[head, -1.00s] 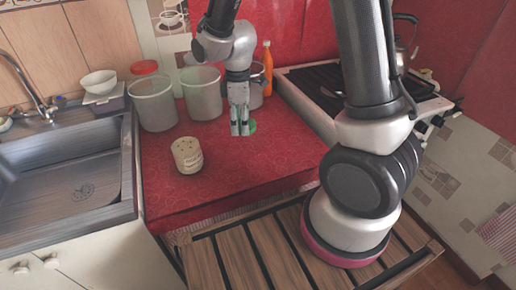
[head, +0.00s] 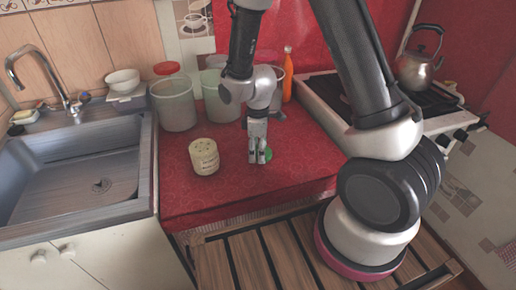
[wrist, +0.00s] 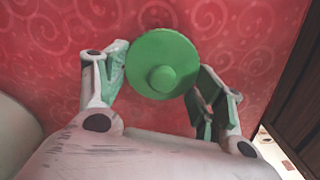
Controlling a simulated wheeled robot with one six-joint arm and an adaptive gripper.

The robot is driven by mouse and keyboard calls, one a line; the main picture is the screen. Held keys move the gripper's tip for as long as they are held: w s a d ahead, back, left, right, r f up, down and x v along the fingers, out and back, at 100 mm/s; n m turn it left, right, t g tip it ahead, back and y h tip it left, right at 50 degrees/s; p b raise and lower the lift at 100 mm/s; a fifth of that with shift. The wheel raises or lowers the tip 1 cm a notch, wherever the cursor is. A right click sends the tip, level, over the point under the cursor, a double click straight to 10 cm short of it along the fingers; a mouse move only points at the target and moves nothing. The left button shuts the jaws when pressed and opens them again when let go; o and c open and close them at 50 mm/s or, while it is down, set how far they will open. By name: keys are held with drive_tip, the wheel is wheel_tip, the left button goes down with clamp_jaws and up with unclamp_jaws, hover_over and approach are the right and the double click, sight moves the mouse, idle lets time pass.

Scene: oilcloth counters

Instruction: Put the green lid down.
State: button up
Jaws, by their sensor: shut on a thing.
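The green lid is a round disc with a knob in its middle. In the wrist view the lid (wrist: 150,55) lies between the two fingers, knob towards the camera, over the red cloth. My gripper (wrist: 158,68) is shut on the lid at its sides. I cannot tell whether the lid touches the cloth.
A cream jar with a holed top (head: 204,157) stands left of my gripper on the red counter (head: 225,195). Large canisters (head: 176,108) and an orange bottle (head: 288,78) stand behind. The sink (head: 80,175) is left, the stove (head: 345,100) right. Cloth around the gripper's front is clear.

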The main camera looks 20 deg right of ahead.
drive_tip(key=o, duration=0.8)
wheel_tip(320, 180, up, 12)
drive_tip(key=r, duration=0.1)
drive_tip(key=s+d+r+m+t, duration=0.2)
drive_tip(key=s+d+r+m, duration=0.35)
drive_tip(key=d+r, duration=0.4)
drive_tip(key=s+d+r+m, duration=0.2)
drive_tip(key=s+r, duration=0.1)
drive_tip(key=s, duration=0.1)
drive_tip(key=s+d+r+m+t, duration=0.1)
drive_tip(key=s+d+r+m, duration=0.1)
drive_tip(key=s, duration=0.3)
drive_tip(key=s+d+r+m+t, duration=0.1)
drive_tip(key=s+d+r+m, duration=0.1)
drive_tip(key=s+r+m, duration=0.2)
drive_tip(key=shift+s, duration=0.45)
